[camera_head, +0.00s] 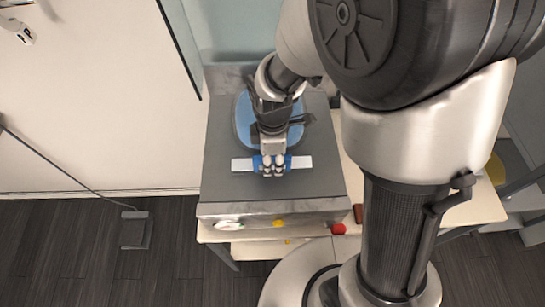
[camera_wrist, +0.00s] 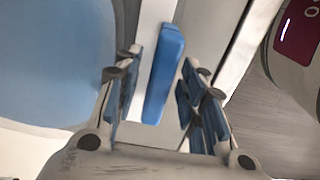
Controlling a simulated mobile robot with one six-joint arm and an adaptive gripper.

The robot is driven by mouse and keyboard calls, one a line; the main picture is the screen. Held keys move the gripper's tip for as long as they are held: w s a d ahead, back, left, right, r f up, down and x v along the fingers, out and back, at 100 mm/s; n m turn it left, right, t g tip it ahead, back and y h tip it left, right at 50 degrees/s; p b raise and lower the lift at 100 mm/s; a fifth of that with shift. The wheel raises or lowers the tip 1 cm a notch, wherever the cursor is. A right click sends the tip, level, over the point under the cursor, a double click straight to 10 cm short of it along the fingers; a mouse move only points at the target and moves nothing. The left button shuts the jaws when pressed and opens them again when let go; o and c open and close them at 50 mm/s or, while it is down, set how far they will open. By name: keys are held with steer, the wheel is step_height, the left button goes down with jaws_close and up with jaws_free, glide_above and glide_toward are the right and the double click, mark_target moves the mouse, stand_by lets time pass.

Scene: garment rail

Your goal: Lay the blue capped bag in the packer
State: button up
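The light blue bag (camera_head: 243,122) lies on the grey bed of the packer (camera_head: 222,185), partly hidden by my wrist. It fills the left of the wrist view (camera_wrist: 55,60). A white strip (camera_head: 300,162) with a blue grip piece (camera_wrist: 163,75) at its middle lies across the front of the bag; whether it is the bag's cap I cannot tell. My gripper (camera_head: 273,165) is over this piece. In the wrist view its blue-padded fingers are apart, one on each side of the blue piece, with gaps showing.
The packer stands on a pale table (camera_head: 475,208). Its front carries a round gauge (camera_head: 228,225) and a yellow knob (camera_head: 278,223). A red button (camera_head: 339,229) is beside it. A pedal (camera_head: 136,230) stands on the dark floor at left. My arm hides much of the right side.

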step_height(320, 180, up, 12)
steer(key=p, duration=0.3)
steer(key=s+d+r+m+t, duration=0.4)
steer(key=s+d+r+m, duration=0.7)
steer(key=m, duration=0.6)
steer(key=shift+s+r+m, duration=0.15)
steer(key=shift+s+m, duration=0.15)
steer(key=shift+s, duration=0.95)
step_height(320, 180, down, 6)
steer(key=b, duration=0.6)
steer(key=shift+r, duration=0.1)
steer(key=shift+c, duration=0.3)
